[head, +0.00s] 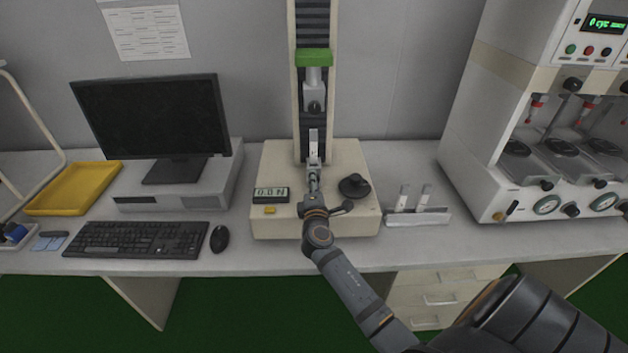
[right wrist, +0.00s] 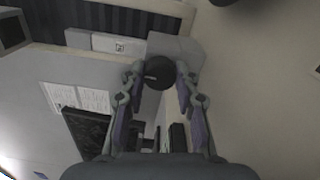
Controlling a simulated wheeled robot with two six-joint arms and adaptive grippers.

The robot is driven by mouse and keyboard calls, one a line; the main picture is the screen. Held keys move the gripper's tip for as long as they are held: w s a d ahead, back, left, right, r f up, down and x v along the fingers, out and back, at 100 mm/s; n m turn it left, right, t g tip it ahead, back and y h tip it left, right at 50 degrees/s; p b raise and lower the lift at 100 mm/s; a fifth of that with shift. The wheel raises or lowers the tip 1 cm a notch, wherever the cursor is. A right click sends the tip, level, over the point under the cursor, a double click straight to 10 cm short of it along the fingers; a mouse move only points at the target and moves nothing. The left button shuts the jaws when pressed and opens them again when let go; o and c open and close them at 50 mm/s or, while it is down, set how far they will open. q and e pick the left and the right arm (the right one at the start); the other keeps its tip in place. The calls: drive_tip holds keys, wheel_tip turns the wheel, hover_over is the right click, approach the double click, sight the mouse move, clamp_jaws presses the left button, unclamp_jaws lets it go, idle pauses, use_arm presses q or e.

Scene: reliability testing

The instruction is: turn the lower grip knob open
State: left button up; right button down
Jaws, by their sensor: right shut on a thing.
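A tensile tester (head: 352,215) stands mid-bench. Its upper grip (head: 313,88) has a dark knob facing me. A pale specimen (head: 313,148) with a small printed mark stands upright below it; it also shows in the right wrist view (right wrist: 118,44). The round black lower grip knob (right wrist: 160,72) sits between my right fingertips in the right wrist view. My right gripper (head: 313,185) reaches in from the front and is shut on this knob. The gripper covers the knob and most of the lower grip in the head view. My left gripper is not in view.
A rack with upright pale strips (head: 418,214) stands close to the right. The monitor (head: 155,115), keyboard (head: 135,240) and yellow tray (head: 75,188) are left.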

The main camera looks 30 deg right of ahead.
drive_tip(key=shift+f+n, duration=0.1)
drive_tip(key=shift+n, duration=0.2)
drive_tip(key=c, duration=1)
unclamp_jaws()
drive_tip(key=v, duration=1.2)
